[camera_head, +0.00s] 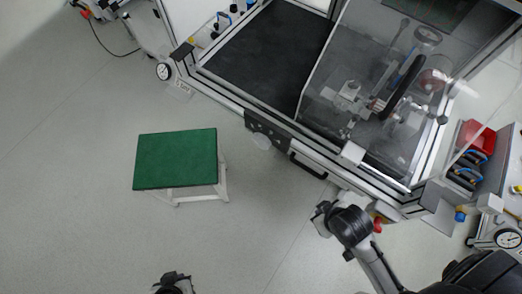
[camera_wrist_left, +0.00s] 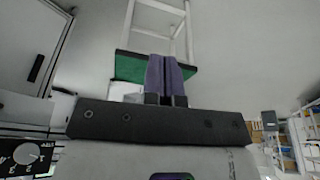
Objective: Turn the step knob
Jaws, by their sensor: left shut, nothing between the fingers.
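A pale round knob (camera_wrist_left: 25,153) sits on a black panel with white markings at the lower left of the left wrist view. In the head view a dark panel (camera_head: 258,126) is on the machine's front edge, but a knob on it is too small to make out. My left gripper (camera_head: 172,278) is at the bottom edge of the head view, well apart from the machine. In the left wrist view its two purple fingers (camera_wrist_left: 166,75) are together and empty. My right gripper (camera_head: 322,215) is near the machine's front; its fingers are too unclear to read.
A green-topped stool (camera_head: 176,158) stands on the floor between my left gripper and the machine. A black handle (camera_head: 307,166) is on the machine's front. A clear cover (camera_head: 350,60) stands over the fixture. Floor left of the stool is clear.

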